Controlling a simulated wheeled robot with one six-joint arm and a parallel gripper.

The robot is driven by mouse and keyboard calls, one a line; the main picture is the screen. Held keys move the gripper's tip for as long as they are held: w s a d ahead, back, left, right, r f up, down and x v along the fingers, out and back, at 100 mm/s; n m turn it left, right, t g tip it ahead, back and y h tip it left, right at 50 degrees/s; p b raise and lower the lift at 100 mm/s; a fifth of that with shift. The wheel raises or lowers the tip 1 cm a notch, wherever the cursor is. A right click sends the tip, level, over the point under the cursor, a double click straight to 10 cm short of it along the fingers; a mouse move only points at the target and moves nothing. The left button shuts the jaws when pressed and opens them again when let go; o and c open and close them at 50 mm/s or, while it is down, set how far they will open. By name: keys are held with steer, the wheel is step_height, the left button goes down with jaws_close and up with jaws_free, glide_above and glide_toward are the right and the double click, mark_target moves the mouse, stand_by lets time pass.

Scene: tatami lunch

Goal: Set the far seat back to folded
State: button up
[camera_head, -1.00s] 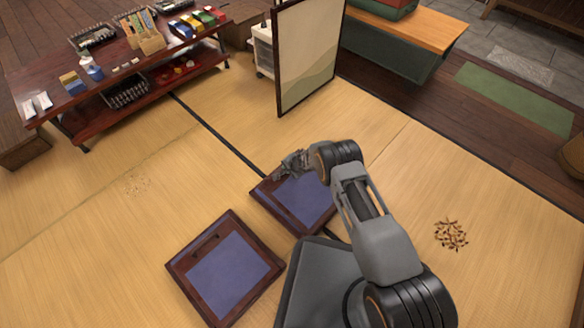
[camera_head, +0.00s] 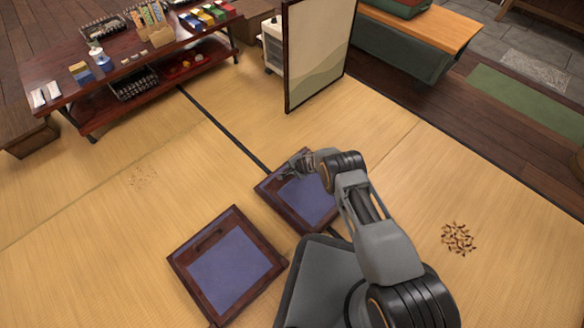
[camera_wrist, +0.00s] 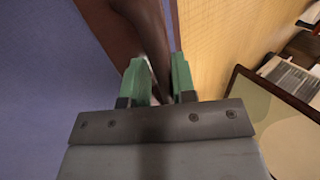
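The far seat (camera_head: 308,203) is a dark wooden frame with a blue-purple pad, on the tatami in front of my base. It looks low and nearly flat; its back's angle is hard to read. My gripper (camera_head: 287,173) is at its far left edge in the head view. In the wrist view, my gripper (camera_wrist: 161,80) has green fingertips close together, one on each side of the dark wooden rail (camera_wrist: 150,28), which fills the gap between them. The blue pad (camera_wrist: 50,80) lies to the left. My arm hides the far seat's right side.
A similar near seat (camera_head: 178,262) lies flat to the left and closer to me. A standing screen (camera_head: 319,55) is beyond the far seat, with a low red shelf table (camera_head: 75,112) at upper left. Brown scraps (camera_head: 458,239) lie on the right; open tatami (camera_head: 110,225) is at left.

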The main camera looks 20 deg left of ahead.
steer(key=o, duration=0.4)
steer(key=shift+s+f, duration=0.15)
steer(key=shift+f, duration=0.05)
steer(key=shift+c, duration=0.2)
steer(key=shift+s+d+r+p, duration=0.15)
steer(key=shift+d+r+p, duration=0.05)
steer(key=shift+r+p, duration=0.3)
steer(key=p+v, duration=0.8)
steer(key=v, duration=0.5)
steer(key=shift+w, duration=0.3)
